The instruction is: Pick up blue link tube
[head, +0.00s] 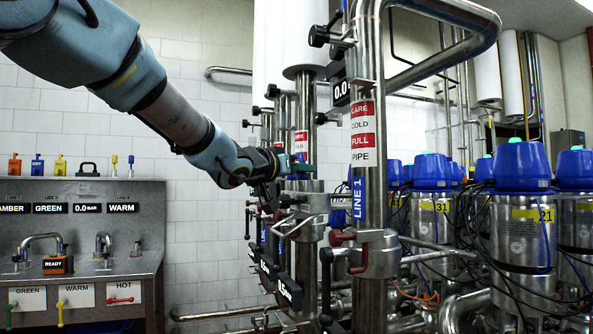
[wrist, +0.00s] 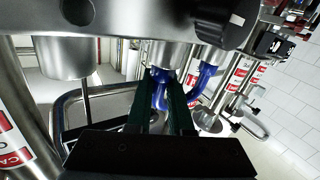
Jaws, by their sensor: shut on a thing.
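The blue link tube (wrist: 207,80) shows in the wrist view as a glossy, curved blue pipe at the far end of my fingers. Part of it lies between the fingertips, and a bent leg shows to the right of them. My gripper (wrist: 163,77) is shut on it. The tube is beside steel fittings; I cannot tell whether its ends are seated in them. In the head view my gripper (head: 301,169) is among the upright pipes at the centre, and the tube cannot be made out there.
A labelled steel pipe (head: 367,100) stands close to the right of my gripper. Red-handled valves (head: 343,238) and black knobs crowd the pipes. A steel sink bench (head: 90,230) is at left, blue-capped steel canisters (head: 523,165) at right. A black knob (wrist: 226,25) is near the fingers.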

